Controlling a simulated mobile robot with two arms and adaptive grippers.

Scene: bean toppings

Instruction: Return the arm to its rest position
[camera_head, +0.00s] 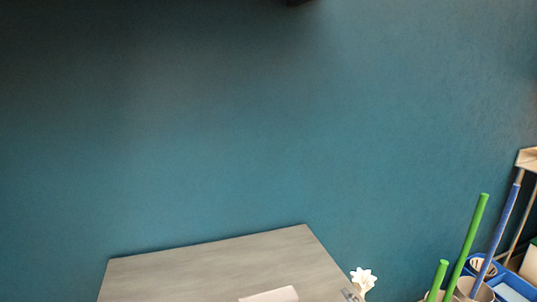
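Neither of my grippers shows in the head view, and I see no part of my arms. The grey wooden table top (215,265) shows at the bottom of the view, against the wall. A pale flat object (270,295) lies at its near visible part, cut off by the bottom edge of the picture.
A blue-green wall (250,130) fills most of the view. A white flower (363,280) stands at the table's right edge. Green sticks (468,240), a blue stick (505,230) and a blue container (510,290) are at the lower right. A dark object (299,2) shows at the top.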

